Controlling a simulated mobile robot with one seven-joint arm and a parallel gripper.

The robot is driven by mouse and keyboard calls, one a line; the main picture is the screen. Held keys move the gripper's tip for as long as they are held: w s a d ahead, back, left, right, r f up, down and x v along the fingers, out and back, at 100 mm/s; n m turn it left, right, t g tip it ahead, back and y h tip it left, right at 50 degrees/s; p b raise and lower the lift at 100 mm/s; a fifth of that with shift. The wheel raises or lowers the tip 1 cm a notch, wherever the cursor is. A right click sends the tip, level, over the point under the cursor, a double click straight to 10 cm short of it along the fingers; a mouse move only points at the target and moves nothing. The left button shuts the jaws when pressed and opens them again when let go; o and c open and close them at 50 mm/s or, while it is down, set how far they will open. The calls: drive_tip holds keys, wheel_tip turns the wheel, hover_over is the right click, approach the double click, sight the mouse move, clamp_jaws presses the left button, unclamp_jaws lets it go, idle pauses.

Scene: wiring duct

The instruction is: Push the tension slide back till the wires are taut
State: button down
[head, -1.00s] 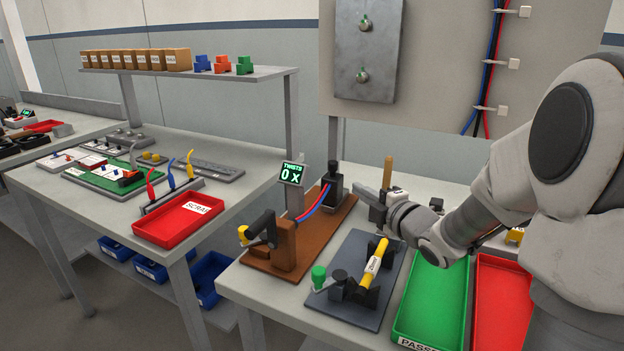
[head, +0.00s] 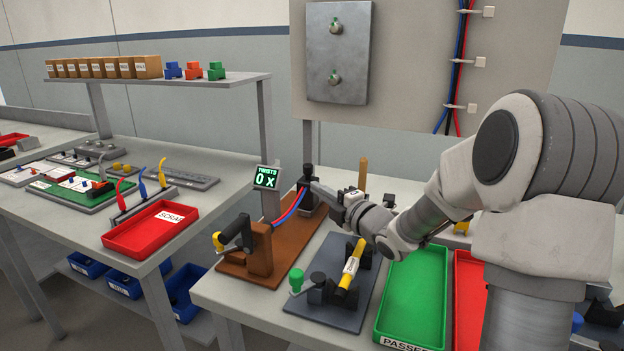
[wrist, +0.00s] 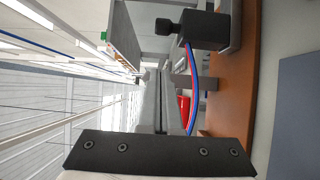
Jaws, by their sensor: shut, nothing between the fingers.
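The tension slide is a black block with a knob on top (head: 307,188) at the far end of the brown twisting board (head: 243,269). A red and a blue wire (head: 290,208) run from it, bowed, to the crank post (head: 261,248) at the near end. My gripper (head: 316,186) is shut and empty, its fingertips close to the slide's right side in the head view; I cannot tell whether they touch. In the wrist view the slide (wrist: 200,29) is at upper right of my fingers (wrist: 160,85), with the wires (wrist: 191,65) beside them.
The display (head: 266,178) reads TWISTS 0 X, left of the slide. A grey fixture (head: 324,312) with a yellow piece, a green tray (head: 413,305) and a red tray (head: 469,290) lie under or near my arm. A wooden handle (head: 362,174) stands behind my gripper.

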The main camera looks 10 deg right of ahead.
sight(308, 185)
drive_tip(key=w, duration=0.7)
drive_tip(key=shift+w+a+b, duration=0.15)
drive_tip(key=shift+w+b, duration=0.15)
drive_tip(key=shift+w, duration=0.05)
drive_tip(key=w+d, duration=0.1)
drive_tip(key=w, duration=0.1)
drive_tip(key=w+d, duration=0.2)
drive_tip(key=shift+r, duration=0.15)
drive_tip(key=shift+b, duration=0.3)
drive_tip(key=shift+a, duration=0.15)
